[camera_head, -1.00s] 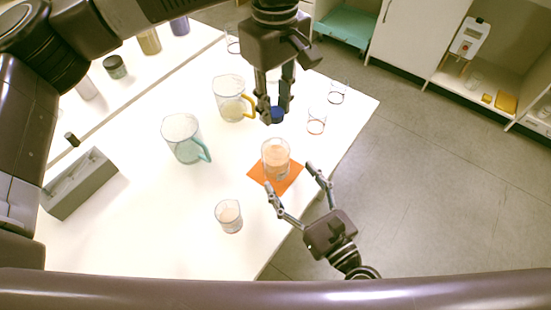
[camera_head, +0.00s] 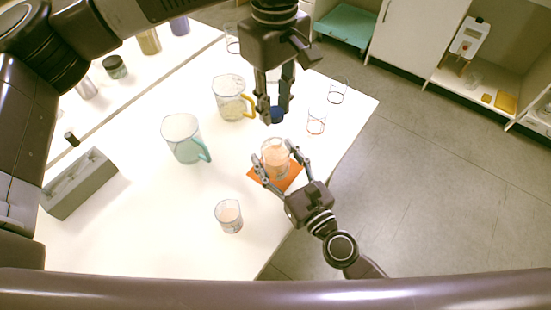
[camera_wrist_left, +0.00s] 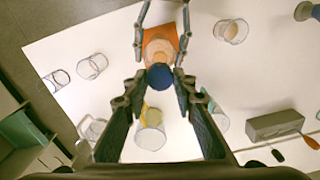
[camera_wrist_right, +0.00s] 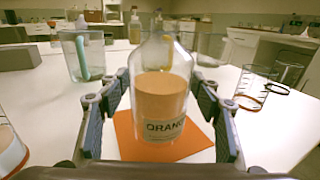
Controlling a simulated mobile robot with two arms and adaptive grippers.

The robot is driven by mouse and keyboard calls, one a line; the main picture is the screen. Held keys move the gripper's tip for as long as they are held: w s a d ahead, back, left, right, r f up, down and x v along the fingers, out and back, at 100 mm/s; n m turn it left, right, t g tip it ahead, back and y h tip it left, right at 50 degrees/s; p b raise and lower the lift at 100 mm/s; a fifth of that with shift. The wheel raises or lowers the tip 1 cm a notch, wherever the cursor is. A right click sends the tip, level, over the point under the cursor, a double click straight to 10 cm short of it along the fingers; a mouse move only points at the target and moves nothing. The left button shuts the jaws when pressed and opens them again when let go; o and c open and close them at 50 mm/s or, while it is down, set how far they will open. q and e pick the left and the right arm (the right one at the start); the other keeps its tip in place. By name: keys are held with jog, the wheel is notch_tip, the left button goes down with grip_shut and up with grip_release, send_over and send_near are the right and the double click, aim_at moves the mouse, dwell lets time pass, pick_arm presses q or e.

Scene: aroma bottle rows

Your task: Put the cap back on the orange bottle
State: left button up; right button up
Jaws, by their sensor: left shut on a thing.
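The orange bottle (camera_head: 275,160) is clear glass with orange liquid and stands upright on an orange mat (camera_head: 257,179).
A jug with a yellow handle (camera_head: 228,100) and a jug with a teal handle (camera_head: 182,140) stand left of the bottle. A small beaker (camera_head: 229,217) stands nearer. Empty glasses (camera_head: 316,121) stand at the right edge. A grey rack (camera_head: 78,182) sits at far left.

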aim_at(275, 123)
jog(key=c, duration=1.4)
pick_arm(q)
jog(key=shift+f, duration=2.55)
pick_arm(e)
jog(key=shift+o, duration=0.2)
pick_arm(q)
jog(key=shift+f, duration=0.85)
jog(key=shift+f, duration=0.55)
pick_arm(e)
grip_shut()
